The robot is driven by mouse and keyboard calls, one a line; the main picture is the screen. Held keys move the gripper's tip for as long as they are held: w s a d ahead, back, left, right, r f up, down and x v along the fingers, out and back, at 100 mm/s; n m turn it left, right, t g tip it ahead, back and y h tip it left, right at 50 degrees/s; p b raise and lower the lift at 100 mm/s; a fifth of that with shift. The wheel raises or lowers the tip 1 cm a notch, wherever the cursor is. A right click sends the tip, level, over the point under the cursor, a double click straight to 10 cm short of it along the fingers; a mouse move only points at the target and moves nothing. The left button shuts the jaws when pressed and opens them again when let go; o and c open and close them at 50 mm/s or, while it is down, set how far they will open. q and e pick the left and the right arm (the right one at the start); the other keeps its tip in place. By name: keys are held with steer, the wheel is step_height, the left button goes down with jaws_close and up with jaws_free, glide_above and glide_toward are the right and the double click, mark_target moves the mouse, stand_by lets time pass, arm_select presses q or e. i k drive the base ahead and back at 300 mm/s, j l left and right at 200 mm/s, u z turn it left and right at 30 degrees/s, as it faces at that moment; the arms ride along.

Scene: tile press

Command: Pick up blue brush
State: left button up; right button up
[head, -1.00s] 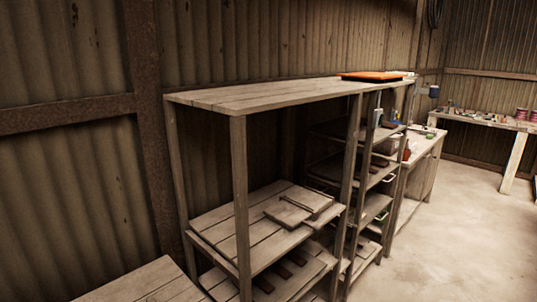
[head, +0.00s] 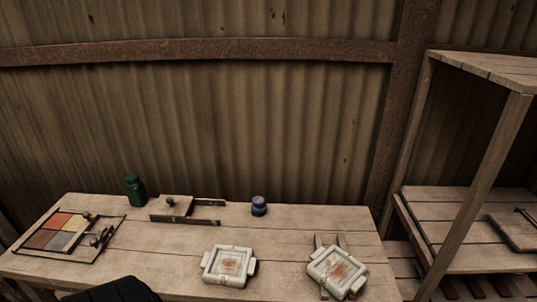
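No brush shape stands out clearly in the head view. A small, round, dark blue item (head: 259,206) stands on the wooden workbench (head: 175,245) near its back edge. It could be a jar or the blue brush; I cannot tell which at this size. Neither of my grippers shows. A dark ribbed shape at the bottom left covers part of the bench's front.
A green jar (head: 135,190) and a wooden block with rails (head: 176,207) stand at the back. A tray of coloured squares (head: 58,234) lies left. Two white frames, one left (head: 229,266) and one right (head: 337,272), lie in front. A wooden shelf (head: 468,185) stands right.

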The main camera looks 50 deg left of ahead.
mark_target(258, 206)
steer(key=u, duration=1.55)
steer(key=k+j+z, duration=0.1)
steer(key=z, duration=0.25)
steer(key=k, duration=0.05)
